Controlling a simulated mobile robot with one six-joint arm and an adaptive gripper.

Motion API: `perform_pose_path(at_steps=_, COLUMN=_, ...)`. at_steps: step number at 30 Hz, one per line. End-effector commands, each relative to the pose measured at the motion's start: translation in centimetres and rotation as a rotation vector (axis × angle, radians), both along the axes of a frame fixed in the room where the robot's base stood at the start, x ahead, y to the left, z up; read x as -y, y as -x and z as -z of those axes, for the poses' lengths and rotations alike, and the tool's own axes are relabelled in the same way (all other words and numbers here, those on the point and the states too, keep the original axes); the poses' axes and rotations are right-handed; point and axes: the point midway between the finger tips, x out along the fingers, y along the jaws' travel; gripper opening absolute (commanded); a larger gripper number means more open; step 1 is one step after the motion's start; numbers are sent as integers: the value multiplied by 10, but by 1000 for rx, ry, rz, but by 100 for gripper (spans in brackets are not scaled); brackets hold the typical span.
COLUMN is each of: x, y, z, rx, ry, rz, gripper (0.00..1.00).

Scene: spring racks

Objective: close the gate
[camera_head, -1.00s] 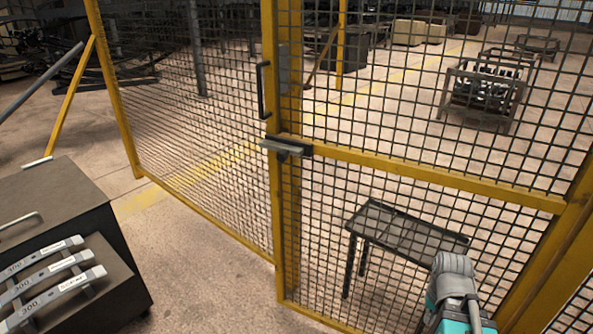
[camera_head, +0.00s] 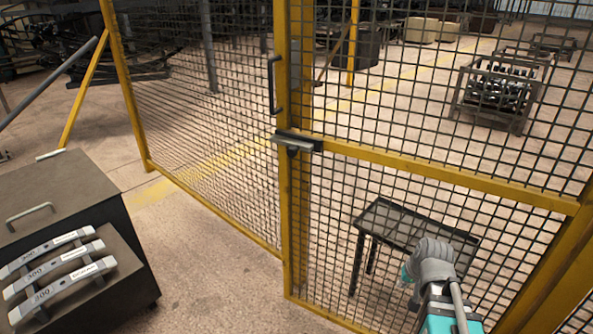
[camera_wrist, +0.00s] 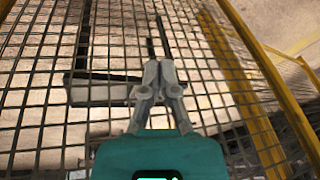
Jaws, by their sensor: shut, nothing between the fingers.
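The gate (camera_head: 440,178) is a yellow frame with dark wire mesh, filling the right half of the head view. A dark pull handle (camera_head: 273,85) and a grey latch (camera_head: 297,144) sit at its left edge, by a yellow upright. I cannot tell whether a small gap remains between gate edge and upright. My gripper (camera_wrist: 160,68) is shut and empty in the wrist view, with the mesh behind it. I cannot tell whether it touches the mesh. In the head view, my grey and teal wrist is low right, in front of the gate, well away from the latch; the fingertips are not clear.
A dark cabinet (camera_head: 60,192) with metal handles stands at the left. Mesh fence (camera_head: 205,125) runs left of the gate. Beyond the mesh are a small dark table (camera_head: 415,228) and a metal crate (camera_head: 497,95). The floor between cabinet and gate is clear.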

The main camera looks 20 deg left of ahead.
Motion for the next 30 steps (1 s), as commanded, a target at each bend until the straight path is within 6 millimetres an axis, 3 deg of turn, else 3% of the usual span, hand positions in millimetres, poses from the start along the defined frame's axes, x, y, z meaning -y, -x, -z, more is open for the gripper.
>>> perform_pose_path(at_steps=1, x=-20, y=-16, z=-3, rx=53, ry=-41, rz=-11, gripper=0)
perform_pose_path(at_steps=6, x=-92, y=-62, z=-25, rx=253, ry=-214, rz=-22, gripper=0)
perform_pose_path(at_steps=15, x=-207, y=-119, z=-83, rx=559, ry=-538, rz=47, gripper=0)
perform_pose_path(at_steps=21, x=-268, y=-141, z=-125, rx=719, ry=-748, rz=158, gripper=0)
perform_pose_path(at_steps=30, x=-333, y=-155, z=-173, rx=894, ry=-1016, rz=417, gripper=0)
